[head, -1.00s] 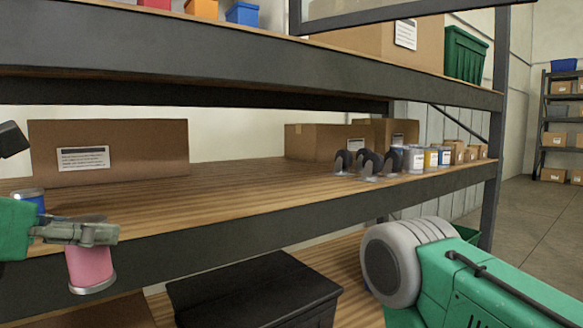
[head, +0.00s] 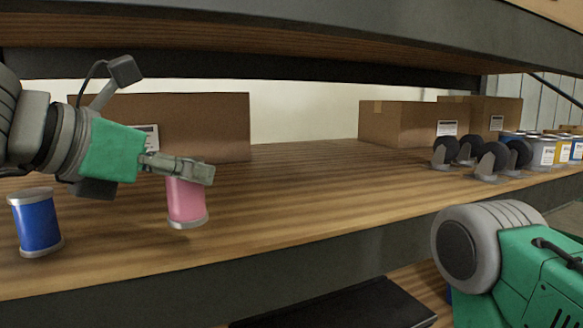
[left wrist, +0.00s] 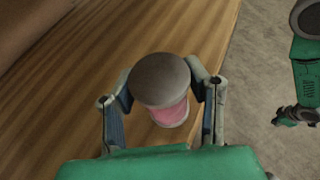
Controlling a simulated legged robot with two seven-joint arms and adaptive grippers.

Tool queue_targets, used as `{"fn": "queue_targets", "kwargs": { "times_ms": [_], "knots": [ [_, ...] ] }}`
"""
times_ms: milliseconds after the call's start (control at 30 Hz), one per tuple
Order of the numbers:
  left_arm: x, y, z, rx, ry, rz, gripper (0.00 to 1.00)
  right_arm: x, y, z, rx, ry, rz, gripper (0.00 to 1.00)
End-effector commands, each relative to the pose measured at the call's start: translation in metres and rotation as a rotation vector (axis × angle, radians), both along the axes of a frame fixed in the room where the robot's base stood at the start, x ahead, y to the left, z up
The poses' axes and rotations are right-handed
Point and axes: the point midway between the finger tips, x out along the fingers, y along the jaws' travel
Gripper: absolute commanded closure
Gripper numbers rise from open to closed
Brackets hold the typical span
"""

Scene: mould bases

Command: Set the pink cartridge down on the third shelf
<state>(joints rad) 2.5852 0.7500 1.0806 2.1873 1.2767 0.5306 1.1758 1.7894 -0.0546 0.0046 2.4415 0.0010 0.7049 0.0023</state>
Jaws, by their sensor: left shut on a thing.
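The pink cartridge (head: 187,203) has metal end caps and is upright, held in my left gripper (head: 185,172) over the wooden shelf (head: 290,205), near its front edge. In the left wrist view the cartridge (left wrist: 168,112) sits between the two fingers of my left gripper (left wrist: 165,90), with its grey cap toward the camera. Its lower end is close to the shelf board; I cannot tell whether it touches. A green and grey part of my right arm shows at the lower right of the head view, but its fingers are not seen there.
A blue cartridge (head: 36,222) stands upright to the left. A cardboard box (head: 205,125) is behind my left gripper. Casters (head: 490,158), boxes (head: 395,124) and cans (head: 541,152) stand on the right. The middle of the shelf is clear.

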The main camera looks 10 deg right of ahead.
Motion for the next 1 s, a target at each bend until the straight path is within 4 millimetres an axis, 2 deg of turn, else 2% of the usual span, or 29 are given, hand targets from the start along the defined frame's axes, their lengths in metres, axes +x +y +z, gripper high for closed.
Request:
{"fn": "queue_targets", "kwargs": {
  "times_ms": [200, 500, 800, 900, 1000],
  "knots": [
    [0.047, -0.039, -0.001, 0.001, 0.003, -0.001, 0.92, 0.000, 0.000, 0.004, 0.000, 0.000, 0.000, 1.00],
    [0.101, -0.086, 0.001, 0.001, 0.001, 0.000, 0.92, 0.000, 0.000, 0.017, 0.000, -0.001, 0.000, 1.00],
    [0.123, -0.105, -0.001, -0.001, 0.001, 0.000, 0.92, 0.000, 0.000, 0.022, 0.000, -0.001, 0.000, 1.00],
    [0.122, -0.103, -0.023, 0.000, 0.002, -0.001, 0.92, 0.001, 0.000, 0.013, 0.000, -0.001, 0.000, 1.00],
    [0.122, -0.103, -0.033, 0.000, 0.002, -0.001, 0.92, 0.000, 0.000, 0.010, 0.000, 0.000, 0.000, 1.00]
  ]
}}
